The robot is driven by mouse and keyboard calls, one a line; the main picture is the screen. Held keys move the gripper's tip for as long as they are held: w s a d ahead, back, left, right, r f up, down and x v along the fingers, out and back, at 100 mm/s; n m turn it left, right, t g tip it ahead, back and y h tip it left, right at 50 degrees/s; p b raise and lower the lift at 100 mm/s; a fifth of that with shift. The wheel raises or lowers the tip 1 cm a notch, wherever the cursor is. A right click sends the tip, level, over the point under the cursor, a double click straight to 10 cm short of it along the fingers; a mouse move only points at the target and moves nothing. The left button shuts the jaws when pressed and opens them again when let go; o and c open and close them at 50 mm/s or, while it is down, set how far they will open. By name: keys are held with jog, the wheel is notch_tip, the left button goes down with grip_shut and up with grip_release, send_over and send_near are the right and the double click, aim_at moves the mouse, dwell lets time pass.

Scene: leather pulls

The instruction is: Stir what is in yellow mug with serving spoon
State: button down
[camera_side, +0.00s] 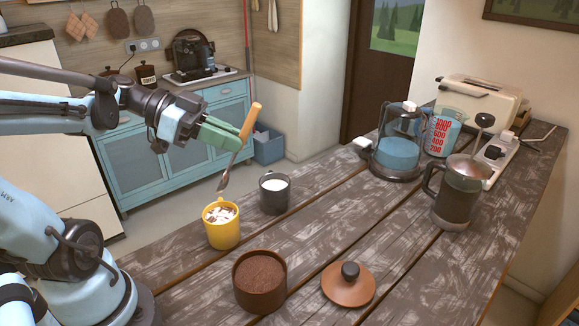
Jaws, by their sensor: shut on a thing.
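The yellow mug (222,233) stands upright on the wooden table, with pale and brown pieces showing at its top. The serving spoon (252,120) has a wooden handle and a metal bowl. My gripper (232,136) is shut on the spoon near the lower part of its handle. The spoon hangs tilted, handle end up and to the right, with its bowl (223,184) pointing down. In the picture the bowl is just above the mug's rim and apart from the contents.
A dark mug of white liquid (274,196) stands close behind and right of the yellow mug. A brown pot of granules (259,287) and its lid (348,284) are in front. A kettle (398,150), a metal pitcher (458,195) and a toaster (480,100) stand at the right.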

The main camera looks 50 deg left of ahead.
aim_at(224, 186)
jog(key=shift+w+d+f, duration=0.2)
jog(key=shift+f, duration=0.4)
jog(key=shift+w+d+f, duration=0.15)
jog(key=shift+w+f, duration=0.05)
jog(key=shift+f, duration=0.35)
jog(key=shift+w+d+f, duration=0.2)
jog(key=shift+f, duration=0.4)
jog(key=shift+s+a+f, duration=0.4)
jog(key=shift+f, duration=0.8)
jog(key=shift+s+a+f, duration=0.35)
jog(key=shift+s+f, duration=0.05)
jog(key=shift+f, duration=0.8)
jog(key=shift+s+a+f, duration=0.4)
jog(key=shift+f, duration=0.8)
jog(key=shift+w, duration=0.15)
